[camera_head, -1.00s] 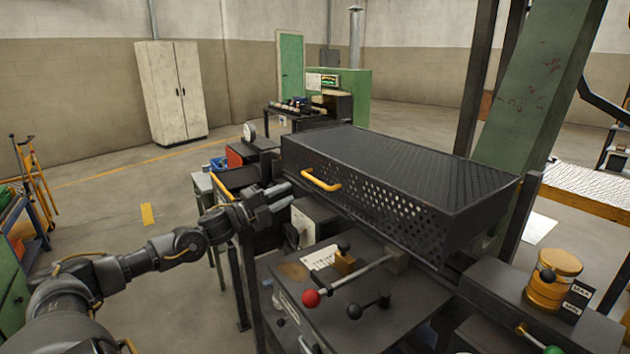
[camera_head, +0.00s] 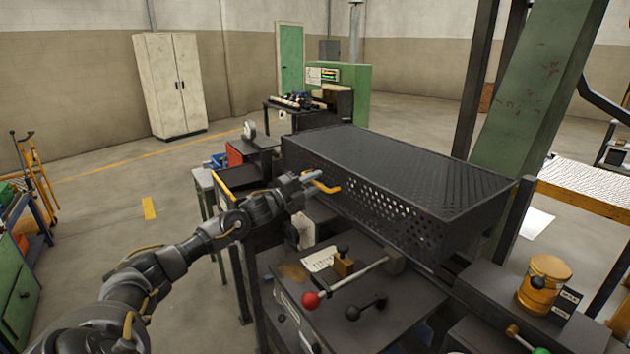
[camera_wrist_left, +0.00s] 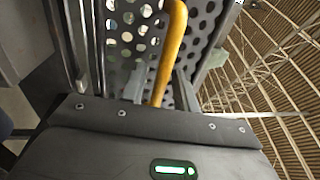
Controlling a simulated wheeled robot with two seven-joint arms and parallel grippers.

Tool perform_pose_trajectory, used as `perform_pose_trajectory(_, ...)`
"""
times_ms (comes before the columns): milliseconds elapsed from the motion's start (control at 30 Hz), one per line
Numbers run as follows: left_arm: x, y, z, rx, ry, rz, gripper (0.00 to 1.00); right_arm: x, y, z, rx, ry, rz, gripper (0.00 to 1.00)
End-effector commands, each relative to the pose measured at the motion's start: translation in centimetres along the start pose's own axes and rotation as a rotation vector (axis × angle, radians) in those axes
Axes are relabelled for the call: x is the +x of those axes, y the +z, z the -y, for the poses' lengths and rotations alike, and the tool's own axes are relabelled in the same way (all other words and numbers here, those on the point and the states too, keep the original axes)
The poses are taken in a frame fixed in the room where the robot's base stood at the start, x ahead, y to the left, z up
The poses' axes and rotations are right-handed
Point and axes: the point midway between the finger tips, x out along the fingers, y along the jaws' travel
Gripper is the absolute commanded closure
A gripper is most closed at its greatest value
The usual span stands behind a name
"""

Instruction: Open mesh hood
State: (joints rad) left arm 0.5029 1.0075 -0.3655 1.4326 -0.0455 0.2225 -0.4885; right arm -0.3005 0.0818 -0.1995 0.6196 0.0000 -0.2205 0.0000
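The black mesh hood (camera_head: 400,172) sits closed over the machine, with a perforated front face and a yellow handle (camera_head: 326,188) at its front left. My left gripper (camera_head: 306,181) is at the left part of this handle. In the left wrist view the handle (camera_wrist_left: 172,48) runs down between the two grey fingers, with the mesh (camera_wrist_left: 200,30) behind it. The fingers look apart, with a gap beside the handle; firm contact is not clear. My right gripper is not in view.
A yellow canister (camera_head: 545,283) stands at the right. A green slanted column (camera_head: 530,100) rises behind the hood. Floor at the left is open.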

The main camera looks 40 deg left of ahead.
Motion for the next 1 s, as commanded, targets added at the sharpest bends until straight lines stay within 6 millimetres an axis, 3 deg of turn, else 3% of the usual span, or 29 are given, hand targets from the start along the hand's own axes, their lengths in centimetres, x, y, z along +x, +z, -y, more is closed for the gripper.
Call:
perform_pose_trajectory(267,0.1,0.0,0.0,0.000,0.000,0.000,0.70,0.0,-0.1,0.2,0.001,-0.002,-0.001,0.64)
perform_pose_trajectory(500,0.1,0.0,0.0,0.000,0.000,0.000,1.00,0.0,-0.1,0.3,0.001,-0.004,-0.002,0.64)
perform_pose_trajectory(833,0.1,0.0,0.1,0.000,0.000,0.000,1.00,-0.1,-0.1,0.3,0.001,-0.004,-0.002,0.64)
perform_pose_trajectory(1000,0.2,0.0,1.5,0.001,-0.002,0.000,1.00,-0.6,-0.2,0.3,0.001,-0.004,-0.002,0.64)
